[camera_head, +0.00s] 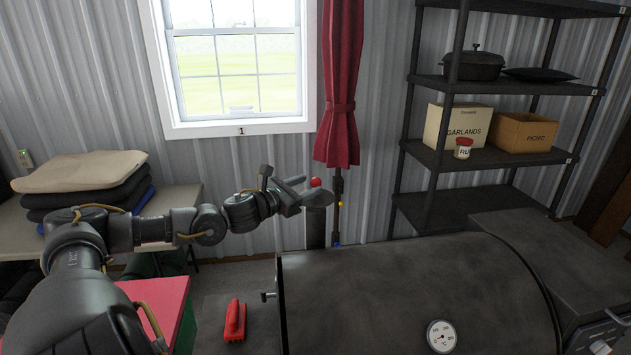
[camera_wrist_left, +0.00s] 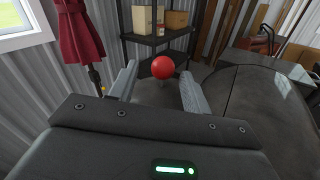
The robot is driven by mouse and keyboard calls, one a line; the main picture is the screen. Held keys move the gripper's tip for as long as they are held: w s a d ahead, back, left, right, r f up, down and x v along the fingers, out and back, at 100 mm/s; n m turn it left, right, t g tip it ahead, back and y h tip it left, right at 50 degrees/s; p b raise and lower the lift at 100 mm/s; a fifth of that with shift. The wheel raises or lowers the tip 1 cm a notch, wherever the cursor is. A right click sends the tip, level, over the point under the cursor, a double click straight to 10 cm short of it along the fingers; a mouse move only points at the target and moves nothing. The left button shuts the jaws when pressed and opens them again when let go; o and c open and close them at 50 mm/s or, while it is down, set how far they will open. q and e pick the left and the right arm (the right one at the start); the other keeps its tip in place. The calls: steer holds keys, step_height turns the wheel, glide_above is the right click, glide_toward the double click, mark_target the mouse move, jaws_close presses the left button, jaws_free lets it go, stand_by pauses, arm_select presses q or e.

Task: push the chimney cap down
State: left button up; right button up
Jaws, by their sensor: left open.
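The chimney cap (camera_head: 319,198) is a dark round plate at the top of the dark chimney pipe (camera_head: 315,232), left of the grill body. A red ball knob (camera_head: 315,182) shows at the cap. My left gripper (camera_head: 298,190) is at the left side of the cap, close to the knob, and partly overlaps it in the head view. In the left wrist view the red ball knob (camera_wrist_left: 162,68) shows between the two spread fingers. The left gripper is open and holds nothing. I cannot tell whether a finger touches the cap. My right gripper is not in view.
The dark smoker grill (camera_head: 400,290) with a dial (camera_head: 441,336) fills the front right. A red brush (camera_head: 235,320) lies left of it. A red curtain (camera_head: 340,90) hangs behind the chimney. A shelf rack (camera_head: 450,160) stands at the back right.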

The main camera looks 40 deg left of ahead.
mark_target(312, 185)
arm_select(q)
steer(key=shift+w+d+p, duration=0.2)
steer(key=shift+w+p, duration=0.15)
steer(key=shift+w, duration=0.6)
steer(key=shift+w+d+p, duration=0.15)
steer(key=shift+w+p, duration=0.2)
steer(key=shift+w, duration=0.55)
jaws_close()
